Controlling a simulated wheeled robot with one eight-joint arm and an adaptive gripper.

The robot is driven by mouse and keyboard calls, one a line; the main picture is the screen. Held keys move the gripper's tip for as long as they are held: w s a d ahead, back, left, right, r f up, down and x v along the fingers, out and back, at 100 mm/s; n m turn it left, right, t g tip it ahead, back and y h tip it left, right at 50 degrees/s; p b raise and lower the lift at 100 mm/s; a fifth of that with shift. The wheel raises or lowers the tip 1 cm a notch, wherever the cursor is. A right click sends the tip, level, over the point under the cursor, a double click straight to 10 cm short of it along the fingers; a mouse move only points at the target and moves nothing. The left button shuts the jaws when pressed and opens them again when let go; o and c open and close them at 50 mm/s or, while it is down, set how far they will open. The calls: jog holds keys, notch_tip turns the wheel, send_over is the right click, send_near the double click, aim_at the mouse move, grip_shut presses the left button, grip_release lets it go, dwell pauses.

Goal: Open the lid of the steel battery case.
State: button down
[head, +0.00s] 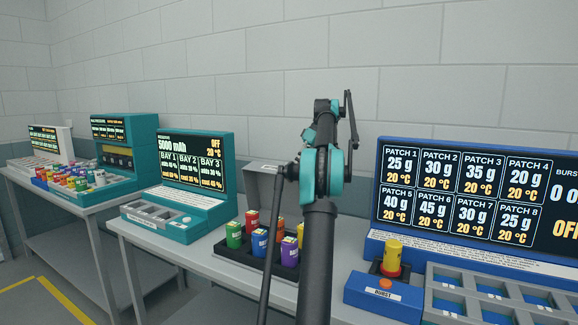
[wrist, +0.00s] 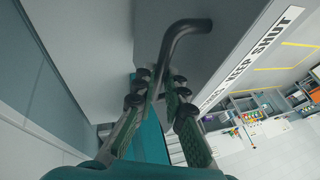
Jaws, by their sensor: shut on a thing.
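The steel battery case shows in the head view as a grey raised lid (head: 262,190) standing up behind a dark tray (head: 238,250) of coloured batteries. My arm hides its right part. In the wrist view the grey lid (wrist: 235,50) carries a white strip reading "KEEP SHUT" (wrist: 245,62). A dark bent handle (wrist: 180,32) runs between the fingers of my gripper (wrist: 160,88), which is shut on it. In the head view my gripper (head: 285,171) is at the lid's upper edge, partly hidden by my arm.
Several batteries (head: 234,234) stand upright in the tray. A teal charger console (head: 190,185) is to the left. A blue console (head: 480,200) and a blue box with a yellow-topped part (head: 385,290) are to the right. A pale wall (head: 250,60) rises behind the bench.

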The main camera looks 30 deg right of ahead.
jog(key=shift+w+d+f+g+y, duration=0.2)
jog(key=shift+w+d+f+y, duration=0.1)
jog(key=shift+w+d+f, duration=0.25)
jog(key=shift+w+d+f+g+y, duration=0.25)
jog(key=shift+w+d, duration=0.2)
jog(key=shift+d, duration=0.25)
jog(key=c, duration=1.6)
grip_release()
jog(key=shift+r, duration=0.1)
